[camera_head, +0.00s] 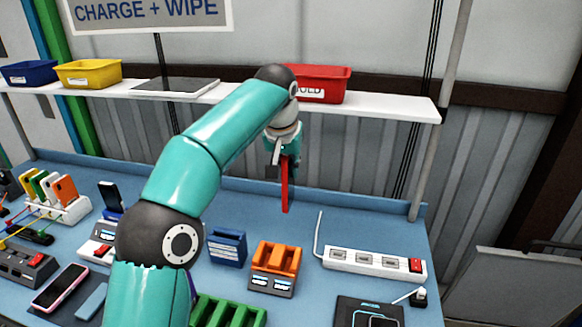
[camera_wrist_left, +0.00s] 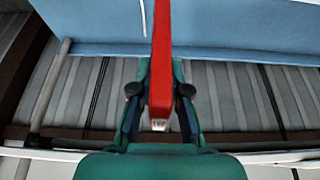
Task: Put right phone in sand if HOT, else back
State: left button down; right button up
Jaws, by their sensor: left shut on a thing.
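My left gripper (camera_head: 284,160) is shut on a thin red phone-like slab (camera_head: 285,190), seen edge-on and hanging upright above the back of the blue table. In the left wrist view the slab (camera_wrist_left: 161,60) stands between the fingers, with a small unreadable label at its near end. An orange charging dock (camera_head: 277,257) with two small lit displays stands below and in front; its slots look empty, and the displays are too small to read. I cannot make out any sand container. My right gripper is not in view.
A white shelf (camera_head: 395,104) behind carries a red bin (camera_head: 322,84), a flat grey pad, a yellow bin (camera_head: 88,73) and a blue bin. A white power strip (camera_head: 372,262) lies at right. Several phones and docks crowd the left. The table's back right is clear.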

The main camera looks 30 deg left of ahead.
pick_arm(q)
jog(key=shift+w+r, duration=0.1)
jog(key=shift+r, duration=2.25)
jog(key=shift+f, duration=0.1)
